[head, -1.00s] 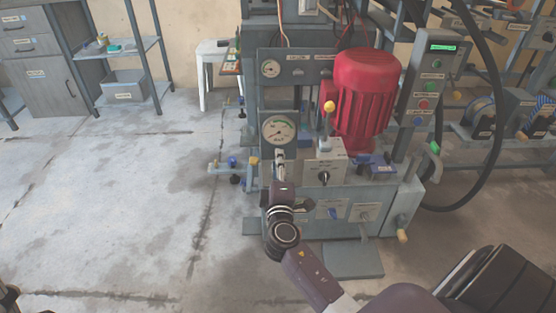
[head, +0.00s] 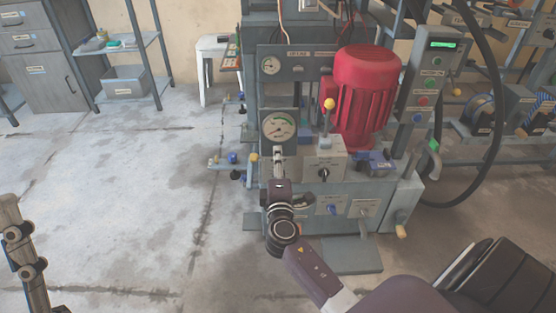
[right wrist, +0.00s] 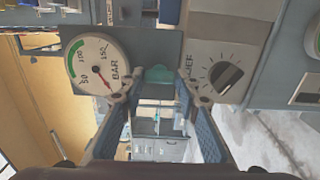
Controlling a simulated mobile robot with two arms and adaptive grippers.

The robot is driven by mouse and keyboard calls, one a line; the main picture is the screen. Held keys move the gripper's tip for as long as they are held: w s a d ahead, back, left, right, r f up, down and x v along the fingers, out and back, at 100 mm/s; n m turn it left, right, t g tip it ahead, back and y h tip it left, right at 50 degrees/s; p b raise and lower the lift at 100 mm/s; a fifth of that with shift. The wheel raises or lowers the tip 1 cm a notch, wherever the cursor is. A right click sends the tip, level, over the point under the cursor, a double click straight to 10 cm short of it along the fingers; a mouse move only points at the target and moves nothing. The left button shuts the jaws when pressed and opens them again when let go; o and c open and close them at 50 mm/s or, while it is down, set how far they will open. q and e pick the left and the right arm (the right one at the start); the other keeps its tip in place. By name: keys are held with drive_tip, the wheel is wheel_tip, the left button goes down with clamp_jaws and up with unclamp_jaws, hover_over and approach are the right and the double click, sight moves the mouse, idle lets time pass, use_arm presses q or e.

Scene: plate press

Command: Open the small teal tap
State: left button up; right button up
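The small teal tap (right wrist: 158,75) shows in the right wrist view, just ahead of the fingertips and between them. My right gripper (right wrist: 155,92) is open, with one finger on either side of the tap's line. I cannot tell whether either finger touches it. In the head view my right gripper (head: 279,153) is in front of the press, just below the pressure gauge, and the tap is hidden there. Part of my left gripper (head: 22,255) shows at the lower left edge, far from the press; its fingertips are not clear.
The gauge (right wrist: 98,62) and a box with a black knob (right wrist: 225,76) flank the tap closely. The red motor (head: 366,100) and a yellow-knobbed lever (head: 328,104) stand right of my gripper. Floor at left is clear.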

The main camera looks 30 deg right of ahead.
drive_tip(key=o, duration=0.3)
drive_tip(key=shift+s, duration=0.1)
drive_tip(key=v, duration=1.2)
drive_tip(key=shift+d, duration=0.1)
